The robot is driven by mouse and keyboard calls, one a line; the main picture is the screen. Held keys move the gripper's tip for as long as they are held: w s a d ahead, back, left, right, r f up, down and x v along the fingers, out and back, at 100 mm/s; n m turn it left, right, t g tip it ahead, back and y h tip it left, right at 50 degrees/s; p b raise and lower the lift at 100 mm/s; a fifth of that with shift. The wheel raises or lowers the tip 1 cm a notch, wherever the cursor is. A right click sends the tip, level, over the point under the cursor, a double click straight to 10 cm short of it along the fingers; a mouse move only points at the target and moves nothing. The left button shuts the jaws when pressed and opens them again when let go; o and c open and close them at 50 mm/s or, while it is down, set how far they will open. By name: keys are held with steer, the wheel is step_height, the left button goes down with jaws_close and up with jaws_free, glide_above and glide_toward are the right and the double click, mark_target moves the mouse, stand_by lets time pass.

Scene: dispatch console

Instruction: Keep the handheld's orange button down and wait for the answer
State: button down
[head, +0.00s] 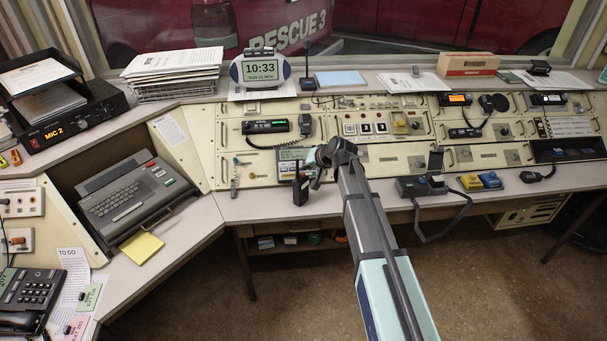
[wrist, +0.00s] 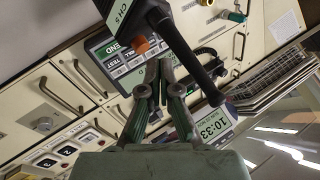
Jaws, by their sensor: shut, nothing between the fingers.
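The handheld is a black radio (head: 301,189) with a stub antenna, upright at the front edge of the console in the head view. In the wrist view the handheld (wrist: 155,14) enters from the top, with a "CH 5" label and its thick antenna pointing down right. Its orange button (wrist: 140,45) shows on its side. My gripper (wrist: 160,68) is shut and empty, its fingertips just below the button in the picture. A small gap shows between them; contact is not visible. In the head view my gripper (head: 321,160) is beside the handheld, its fingertips hard to make out.
A panel screen (wrist: 115,55) with a green "SEND" field lies behind the handheld. A clock (head: 261,70) reading 10:33 stands on the upper shelf. A keyboard terminal (head: 130,198) is at left.

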stand_by(0.4)
steer(key=shift+f+b, duration=0.45)
steer(key=shift+f+b, duration=0.3)
steer(key=shift+f, duration=0.1)
stand_by(0.6)
steer(key=shift+r, duration=0.1)
stand_by(2.2)
steer(key=shift+r+p, duration=0.3)
steer(key=shift+r, duration=0.45)
steer(key=shift+r+p, duration=1.1)
steer(key=shift+r, duration=1.45)
